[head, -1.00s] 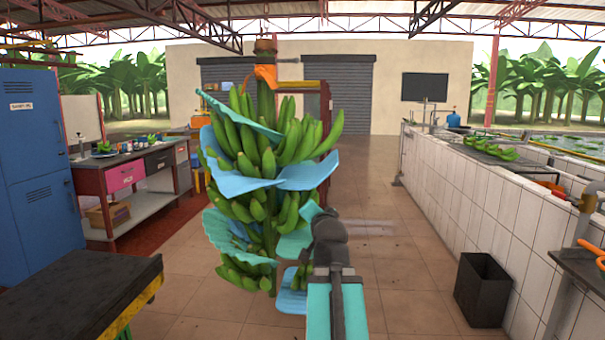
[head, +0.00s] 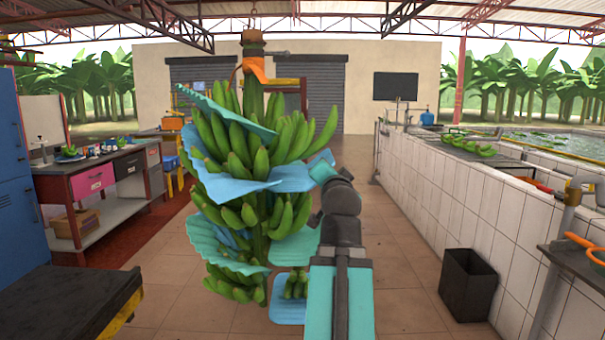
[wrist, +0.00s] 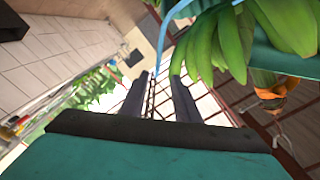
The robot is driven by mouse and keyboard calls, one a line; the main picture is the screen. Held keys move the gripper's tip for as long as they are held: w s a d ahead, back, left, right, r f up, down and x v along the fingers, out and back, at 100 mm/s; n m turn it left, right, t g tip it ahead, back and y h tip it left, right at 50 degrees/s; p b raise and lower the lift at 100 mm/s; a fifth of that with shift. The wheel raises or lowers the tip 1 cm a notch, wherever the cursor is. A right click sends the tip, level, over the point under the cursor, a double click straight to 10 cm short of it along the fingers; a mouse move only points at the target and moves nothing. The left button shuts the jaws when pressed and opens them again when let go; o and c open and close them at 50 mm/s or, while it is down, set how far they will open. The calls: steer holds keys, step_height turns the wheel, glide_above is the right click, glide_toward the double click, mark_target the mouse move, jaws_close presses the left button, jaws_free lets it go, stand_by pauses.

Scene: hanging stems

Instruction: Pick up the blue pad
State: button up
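A hanging banana stem carries several blue pads between its green hands. In the head view, a wide pad (head: 235,188) lies left of centre, another (head: 300,178) sticks out to the right, and lower ones (head: 228,250) hang beneath. Which pad is meant, I cannot tell. My arm rises right of the stem, its end close to the right-hand pad; the fingers are hidden there. In the wrist view my gripper (wrist: 160,78) shows two dark fingers apart. A thin blue pad edge (wrist: 166,38) runs down toward the gap between the tips. Whether it lies inside the gap, I cannot tell.
Bananas (wrist: 215,50) crowd close to the right finger in the wrist view. A black table (head: 70,300) is at the front left, a tool bench (head: 100,185) behind it. A white tiled tank wall (head: 450,195) and a black bin (head: 468,285) stand right. Floor between is clear.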

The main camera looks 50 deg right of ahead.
steer(key=shift+w+d+r+p, duration=0.1)
steer(key=shift+p, duration=0.2)
steer(key=p+x, duration=0.5)
steer(key=p, duration=0.2)
steer(key=shift+w+d, duration=0.1)
steer(key=shift+d, duration=0.1)
steer(key=shift+w+d+p, duration=0.15)
steer(key=shift+p, duration=0.5)
steer(key=w+d+p, duration=0.1)
steer(key=p, duration=0.4)
steer(key=shift+r, duration=0.1)
steer(key=p, duration=0.2)
steer(key=d+p, duration=0.1)
steer(key=p, duration=0.2)
steer(key=shift+w, duration=0.25)
steer(key=shift+f+p, duration=0.2)
steer(key=shift+p, duration=0.35)
steer(key=shift+w+d+r+p, duration=0.15)
steer(key=shift+w+d+p, duration=0.15)
steer(key=shift+p, duration=0.95)
